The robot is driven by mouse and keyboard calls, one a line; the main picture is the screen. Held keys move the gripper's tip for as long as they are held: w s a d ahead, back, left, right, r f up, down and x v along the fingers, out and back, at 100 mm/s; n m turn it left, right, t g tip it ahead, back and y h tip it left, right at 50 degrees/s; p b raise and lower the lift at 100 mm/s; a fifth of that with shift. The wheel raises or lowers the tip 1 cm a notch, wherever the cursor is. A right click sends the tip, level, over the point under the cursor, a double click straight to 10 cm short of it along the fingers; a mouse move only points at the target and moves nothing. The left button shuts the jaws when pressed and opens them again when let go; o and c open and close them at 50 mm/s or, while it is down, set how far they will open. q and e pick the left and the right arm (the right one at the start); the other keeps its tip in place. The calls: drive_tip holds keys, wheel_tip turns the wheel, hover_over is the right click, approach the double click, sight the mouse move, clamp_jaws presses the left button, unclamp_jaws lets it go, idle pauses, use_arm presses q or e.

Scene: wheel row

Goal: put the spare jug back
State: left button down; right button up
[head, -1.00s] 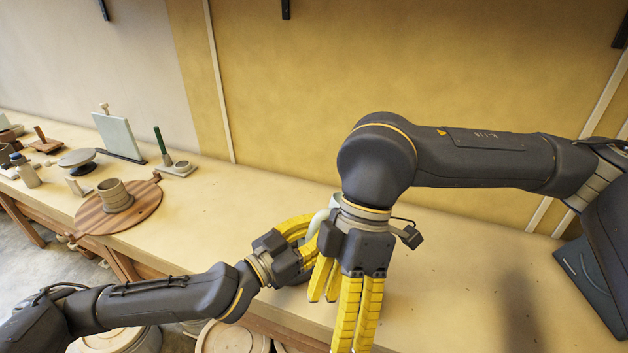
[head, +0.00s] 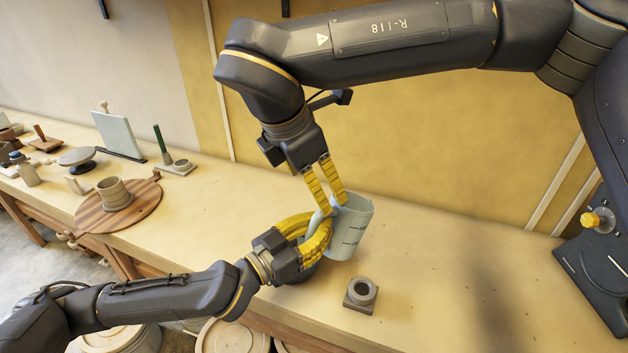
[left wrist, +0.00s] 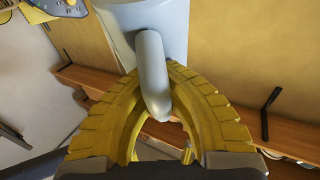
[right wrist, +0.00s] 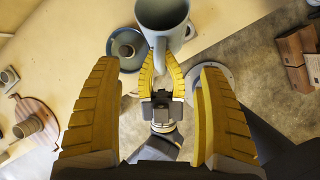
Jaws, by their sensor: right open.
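The jug (head: 352,230) is pale blue-grey with dark marks on its side. It seems to be held above the bench. My left gripper (head: 323,230) is shut on its handle, and the left wrist view shows the curved yellow fingers around the handle (left wrist: 153,75) below the jug's body (left wrist: 165,22). My right gripper (head: 331,204) is open and empty, just above and behind the jug's rim. In the right wrist view the jug (right wrist: 163,14) lies beyond the spread fingertips, with its handle towards my left gripper (right wrist: 161,70).
A round blue-grey piece (right wrist: 127,46) lies beside my left gripper. A wooden board with a pot (head: 112,194) and several tools stand further left.

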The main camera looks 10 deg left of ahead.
sight(335, 227)
drive_tip(key=x, duration=1.1)
drive_tip(key=shift+w+f, duration=0.1)
drive_tip(key=shift+f, duration=0.15)
drive_tip(key=c, duration=1.5)
drive_tip(key=o, duration=1.5)
